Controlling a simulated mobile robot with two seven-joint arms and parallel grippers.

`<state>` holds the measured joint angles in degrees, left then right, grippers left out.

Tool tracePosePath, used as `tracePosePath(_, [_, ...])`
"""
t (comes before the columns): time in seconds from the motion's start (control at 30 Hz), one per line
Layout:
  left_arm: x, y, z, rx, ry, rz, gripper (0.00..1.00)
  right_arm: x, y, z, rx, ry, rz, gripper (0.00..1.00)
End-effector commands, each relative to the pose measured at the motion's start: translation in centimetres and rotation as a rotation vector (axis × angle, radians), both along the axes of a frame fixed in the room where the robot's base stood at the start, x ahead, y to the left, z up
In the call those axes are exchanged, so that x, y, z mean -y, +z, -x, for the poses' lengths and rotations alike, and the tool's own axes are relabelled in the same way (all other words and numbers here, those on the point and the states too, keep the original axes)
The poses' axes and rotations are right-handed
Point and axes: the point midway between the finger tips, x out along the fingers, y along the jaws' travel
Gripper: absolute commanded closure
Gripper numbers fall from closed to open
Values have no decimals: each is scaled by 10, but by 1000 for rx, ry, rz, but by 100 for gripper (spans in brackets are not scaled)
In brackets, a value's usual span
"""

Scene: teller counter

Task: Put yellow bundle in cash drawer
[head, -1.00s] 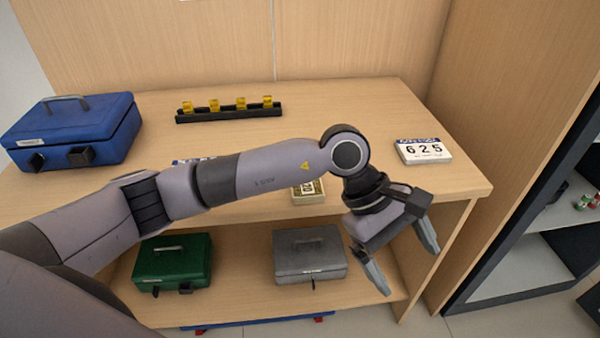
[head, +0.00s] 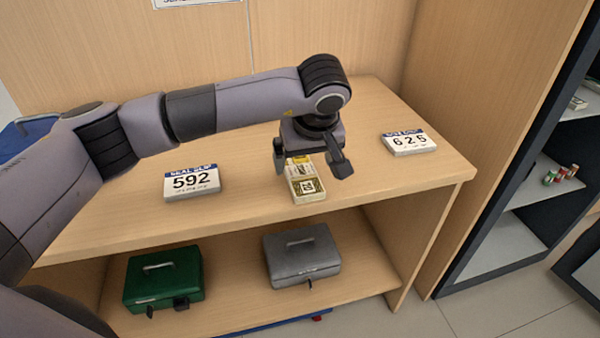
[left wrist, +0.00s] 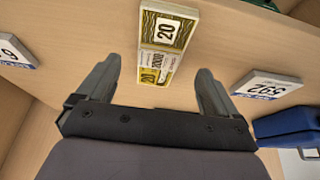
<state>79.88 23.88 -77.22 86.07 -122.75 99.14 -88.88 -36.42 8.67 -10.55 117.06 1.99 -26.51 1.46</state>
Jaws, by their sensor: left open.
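A bundle of notes (head: 307,189), pale yellow and olive and marked 20, lies near the front edge of the counter top. It also shows in the left wrist view (left wrist: 165,32), with a white and yellow part (left wrist: 157,66) nearer the gripper; I cannot tell whether this is one bundle or two. My left gripper (head: 308,171) is open and empty, pointing down above the bundle's far part. In the left wrist view its fingers (left wrist: 155,88) are spread on either side, short of the bundle. My right gripper is not in view. I cannot make out a cash drawer.
A 592 block (head: 192,182) and a 625 block (head: 408,142) stand on the counter (head: 245,205) either side. A green box (head: 163,278) and a grey box (head: 302,256) sit on the lower shelf. A blue box (left wrist: 290,124) is partly seen.

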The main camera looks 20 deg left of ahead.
Motion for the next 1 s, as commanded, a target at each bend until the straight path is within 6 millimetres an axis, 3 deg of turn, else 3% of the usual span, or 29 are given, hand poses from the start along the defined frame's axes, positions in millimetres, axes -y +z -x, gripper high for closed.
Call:
tracePosePath(0.3, [-9,-41,-14,-3,1,3,6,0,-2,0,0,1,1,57])
tracePosePath(0.53, [-10,-42,-15,0,0,1,6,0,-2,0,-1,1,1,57])
tracePosePath(0.73, [-10,-42,-15,-1,-1,3,69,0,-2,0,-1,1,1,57])
tracePosePath(0.8, [-10,-42,-15,0,0,2,74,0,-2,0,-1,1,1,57])
tracePosePath(1.0, [-10,-41,-15,0,0,2,75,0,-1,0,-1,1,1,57])
